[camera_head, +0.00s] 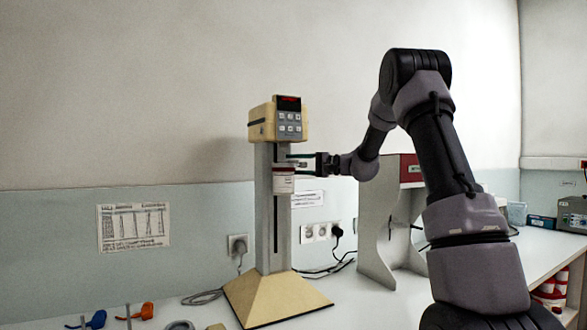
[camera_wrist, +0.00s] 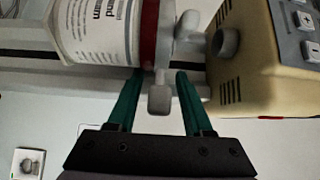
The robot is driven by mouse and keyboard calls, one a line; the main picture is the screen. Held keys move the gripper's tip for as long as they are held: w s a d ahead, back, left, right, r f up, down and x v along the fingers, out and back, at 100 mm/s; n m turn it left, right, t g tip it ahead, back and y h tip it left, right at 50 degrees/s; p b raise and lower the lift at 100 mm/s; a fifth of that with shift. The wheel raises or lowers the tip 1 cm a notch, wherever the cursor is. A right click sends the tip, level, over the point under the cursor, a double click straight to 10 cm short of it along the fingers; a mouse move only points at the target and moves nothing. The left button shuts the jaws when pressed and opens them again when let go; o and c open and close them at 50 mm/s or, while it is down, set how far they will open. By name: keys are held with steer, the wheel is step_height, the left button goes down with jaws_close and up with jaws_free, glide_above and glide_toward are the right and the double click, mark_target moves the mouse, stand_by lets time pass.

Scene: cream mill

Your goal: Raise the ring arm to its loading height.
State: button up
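The cream mill has a cream head (camera_head: 289,122) with a red display, a grey slotted column (camera_head: 264,215) and a sloped cream base (camera_head: 275,298). A white jar (camera_head: 283,184) with a red band sits in front of the column, below the head. In the wrist view the jar (camera_wrist: 98,30) lies sideways at upper left, with a grey ring (camera_wrist: 166,35) past its red band. A grey tab (camera_wrist: 159,98) sticks out from there toward my gripper (camera_wrist: 158,78). My gripper's green fingers are apart, one on each side of the tab, with gaps visible. The mill head (camera_wrist: 240,65) is close to the right finger.
A grey stand with a red top (camera_head: 411,170) is behind my arm. Blue (camera_head: 96,320) and orange (camera_head: 137,312) items lie at the front left of the bench. Cables run to wall sockets (camera_head: 315,232) behind the mill.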

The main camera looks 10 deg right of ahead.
steer(key=shift+d, duration=0.1)
steer(key=v, duration=1)
steer(key=shift+s+d, duration=0.15)
steer(key=shift+d, duration=0.1)
steer(key=s+a+f+n+g+h, duration=0.1)
steer(key=s+a+g+h, duration=0.2)
steer(key=s, duration=0.6)
steer(key=s+a+g+h, duration=0.1)
steer(key=s+a+h, duration=0.3)
steer(key=s, duration=0.5)
steer(key=s+d+f+t+h, duration=0.1)
steer(key=s+d+f+h, duration=0.1)
steer(key=s, duration=0.7)
steer(key=s+d+f+t+h, duration=0.2)
steer(key=s+h, duration=0.3)
steer(key=s, duration=0.4)
steer(key=shift+s+d+f, duration=0.3)
steer(key=shift+d+f, duration=0.45)
steer(key=shift+d, duration=0.1)
